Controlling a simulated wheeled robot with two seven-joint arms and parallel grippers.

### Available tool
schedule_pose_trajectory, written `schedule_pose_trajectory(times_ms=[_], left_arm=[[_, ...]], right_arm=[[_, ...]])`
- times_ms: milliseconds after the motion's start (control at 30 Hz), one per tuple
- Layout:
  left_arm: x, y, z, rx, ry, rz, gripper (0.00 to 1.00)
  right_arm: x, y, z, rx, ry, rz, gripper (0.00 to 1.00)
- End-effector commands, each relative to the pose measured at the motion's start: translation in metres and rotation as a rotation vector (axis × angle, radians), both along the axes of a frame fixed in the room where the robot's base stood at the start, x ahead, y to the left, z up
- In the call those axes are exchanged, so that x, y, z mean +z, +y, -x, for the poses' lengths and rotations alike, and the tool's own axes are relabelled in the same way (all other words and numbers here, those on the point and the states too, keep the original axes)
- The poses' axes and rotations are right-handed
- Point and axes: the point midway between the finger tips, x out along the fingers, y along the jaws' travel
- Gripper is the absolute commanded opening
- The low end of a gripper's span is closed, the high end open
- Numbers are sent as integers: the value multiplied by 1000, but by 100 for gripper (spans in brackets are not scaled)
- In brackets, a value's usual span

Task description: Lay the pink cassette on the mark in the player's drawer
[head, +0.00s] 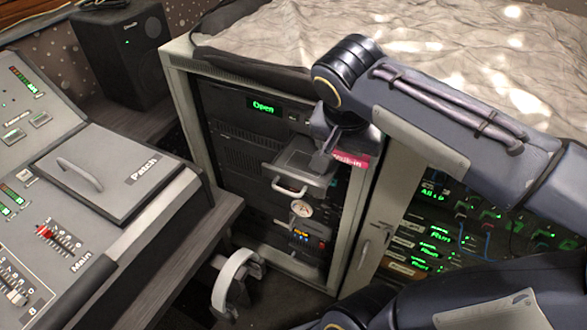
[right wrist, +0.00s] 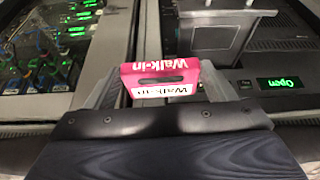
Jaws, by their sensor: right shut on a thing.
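The pink cassette (head: 352,161), labelled "Walk-in", is held by my right gripper (head: 335,148). In the right wrist view the cassette (right wrist: 160,80) sits between the two grey fingers of the shut gripper (right wrist: 160,88). The player (head: 236,104) shows a green "Open" in its display. Its drawer (head: 303,160) is out, with a pale handle below its front. The cassette is up at the right side of the drawer in the head view. The drawer (right wrist: 208,38) also shows in the right wrist view, apart from the cassette. My left gripper is not in view.
The rack (head: 182,98) holds the player, with a gauge (head: 302,208) below the drawer. A lighting desk (head: 110,215) with a "Patch" lid stands at left, and a black speaker (head: 120,45) behind it. A crumpled cloth (head: 270,38) covers the rack top. Lit panels (head: 432,235) stand at right.

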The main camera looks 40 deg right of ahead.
Motion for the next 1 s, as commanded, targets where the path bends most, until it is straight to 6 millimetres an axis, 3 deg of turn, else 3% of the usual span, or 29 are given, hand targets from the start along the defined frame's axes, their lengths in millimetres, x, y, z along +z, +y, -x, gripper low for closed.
schedule_pose_trajectory(times_ms=[67,167,467,600,1000], left_arm=[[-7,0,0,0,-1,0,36],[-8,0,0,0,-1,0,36],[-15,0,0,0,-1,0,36],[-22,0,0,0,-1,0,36],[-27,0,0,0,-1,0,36]], right_arm=[[-5,0,6,-26,-1,0,54],[-10,0,-5,-33,5,0,54],[-43,0,-79,-31,7,1,54],[-71,0,-101,-32,7,2,54],[-101,-1,-128,-32,3,2,54]])
